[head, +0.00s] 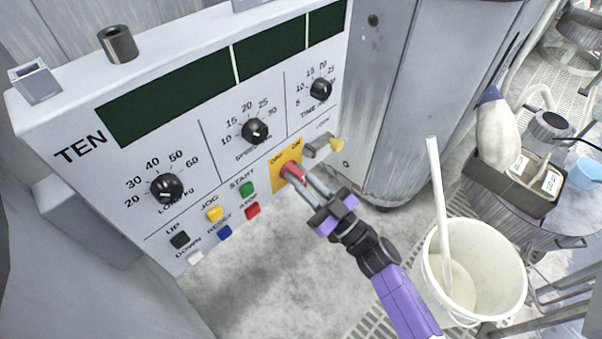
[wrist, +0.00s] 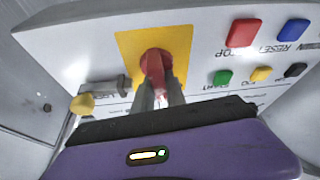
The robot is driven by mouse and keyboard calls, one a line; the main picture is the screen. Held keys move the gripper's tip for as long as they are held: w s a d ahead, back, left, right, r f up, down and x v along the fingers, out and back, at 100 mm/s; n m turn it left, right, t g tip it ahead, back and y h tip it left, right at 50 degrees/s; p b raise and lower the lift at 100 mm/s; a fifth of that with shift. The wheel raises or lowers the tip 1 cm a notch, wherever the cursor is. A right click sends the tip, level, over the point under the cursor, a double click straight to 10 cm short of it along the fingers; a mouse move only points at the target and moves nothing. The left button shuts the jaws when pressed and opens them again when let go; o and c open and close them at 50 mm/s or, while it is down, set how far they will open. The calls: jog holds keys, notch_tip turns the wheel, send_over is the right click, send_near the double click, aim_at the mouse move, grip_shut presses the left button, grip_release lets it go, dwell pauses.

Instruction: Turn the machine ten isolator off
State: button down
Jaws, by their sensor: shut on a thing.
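The machine marked TEN (head: 80,148) has a white control panel. Its isolator is a red rotary handle (head: 291,171) on a yellow plate (head: 285,186) marked OFF and ON, at the panel's lower right. My gripper (head: 303,178) is shut on the red handle from the front. The wrist view also shows the red handle (wrist: 154,62) between the fingers, with the yellow plate (wrist: 128,45) around it. The fingers hide part of the handle, and I cannot tell exactly which mark it points to.
Beside the plate are a green START button (head: 247,188), a red button (head: 252,210) and a grey latch with a yellow knob (head: 337,144). Black dials (head: 255,130) sit above. A white bucket (head: 478,310) with a stick stands right of my arm.

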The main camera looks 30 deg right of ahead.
jog(key=n+y, duration=0.1)
jog(key=n, duration=0.1)
jog(key=n+g+y+p, duration=0.1)
jog(key=n, duration=0.2)
jog(key=shift+g, duration=0.3)
jog(key=shift+s+a+f+n+g+y+p, duration=0.1)
jog(key=shift+n+g+y+p, duration=0.25)
jog(key=shift+n, duration=0.95)
jog(key=shift+a+n+g+y+p, duration=0.1)
jog(key=shift+n+g+y, duration=0.45)
jog(key=shift+n, duration=0.75)
jog(key=c, duration=1.4)
grip_release()
jog(key=shift+o, duration=0.2)
jog(key=v, duration=0.7)
jog(key=shift+s+d+p, duration=0.3)
jog(key=shift+p, duration=0.05)
jog(key=shift+f, duration=0.1)
